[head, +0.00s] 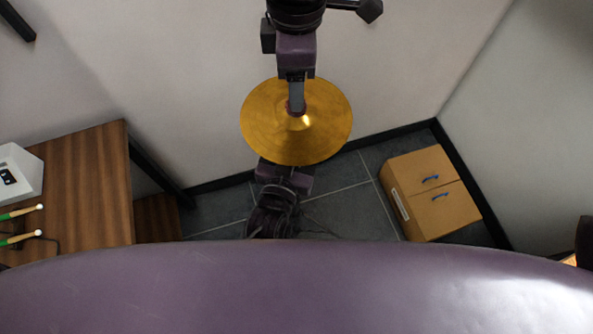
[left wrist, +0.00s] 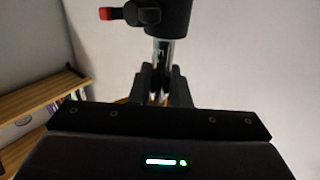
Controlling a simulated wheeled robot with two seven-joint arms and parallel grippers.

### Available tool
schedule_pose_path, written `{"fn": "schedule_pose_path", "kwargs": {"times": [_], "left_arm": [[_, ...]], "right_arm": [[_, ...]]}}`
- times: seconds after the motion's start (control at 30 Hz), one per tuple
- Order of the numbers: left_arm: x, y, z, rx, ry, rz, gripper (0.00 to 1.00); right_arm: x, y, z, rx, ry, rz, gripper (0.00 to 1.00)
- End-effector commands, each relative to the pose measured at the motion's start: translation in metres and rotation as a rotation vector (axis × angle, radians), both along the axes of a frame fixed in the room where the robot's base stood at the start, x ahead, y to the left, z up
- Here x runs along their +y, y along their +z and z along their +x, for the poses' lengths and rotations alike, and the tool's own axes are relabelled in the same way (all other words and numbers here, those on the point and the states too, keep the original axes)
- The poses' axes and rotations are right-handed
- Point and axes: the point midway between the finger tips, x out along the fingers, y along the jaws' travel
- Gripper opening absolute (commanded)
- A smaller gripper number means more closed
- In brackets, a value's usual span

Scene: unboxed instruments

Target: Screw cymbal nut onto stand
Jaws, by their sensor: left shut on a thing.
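The gold cymbal (head: 270,125) faces up in the middle of the head view. At its centre is a small dark red piece (head: 296,108), probably the nut. One gripper (head: 297,100) comes from the top edge, its grey fingers over that piece; they are seen edge-on, so I cannot tell whether they hold it. Another purple gripper body shows below the cymbal, its fingers hidden behind it. I take this lower one as my left. In the left wrist view, my left gripper (left wrist: 160,80) is shut around the chrome rod (left wrist: 163,50) of the stand, by its black clamp (left wrist: 170,15).
A wooden table (head: 85,190) with a white device (head: 18,175) and green drumsticks (head: 20,213) stands at the left. Walls close in behind. Wooden shelves (left wrist: 50,95) show in the wrist view.

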Motion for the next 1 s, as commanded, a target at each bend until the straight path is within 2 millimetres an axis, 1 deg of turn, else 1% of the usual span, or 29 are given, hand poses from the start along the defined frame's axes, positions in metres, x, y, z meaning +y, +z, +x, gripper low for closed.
{"fn": "schedule_pose_path", "kwargs": {"times": [0.03, 0.17, 0.47, 0.57, 0.67, 0.77, 1.0], "left_arm": [[0.001, -0.001, 0.000, 0.002, 0.002, 0.002, 0.00], [0.001, -0.001, 0.000, 0.002, 0.002, 0.002, 0.00], [0.001, -0.001, 0.000, 0.002, 0.002, 0.002, 0.00], [0.001, -0.001, 0.000, 0.002, 0.002, 0.002, 0.00], [0.001, -0.001, 0.000, 0.002, 0.002, 0.002, 0.00], [0.001, -0.001, 0.000, 0.002, 0.002, 0.002, 0.00], [0.001, -0.001, 0.000, 0.002, 0.002, 0.002, 0.00]], "right_arm": [[0.000, 0.007, 0.000, -0.003, 0.000, -0.001, 0.61], [0.000, 0.016, 0.000, 0.000, 0.001, -0.001, 0.61], [0.000, 0.016, 0.000, 0.002, 0.002, 0.000, 0.60], [0.000, 0.017, 0.000, 0.001, 0.030, 0.000, 0.60], [0.000, 0.020, 0.000, 0.001, 0.124, -0.001, 0.60], [0.000, 0.024, 0.000, 0.000, 0.292, -0.003, 0.60], [0.000, 0.037, 0.000, 0.001, 0.825, -0.003, 0.60]]}}
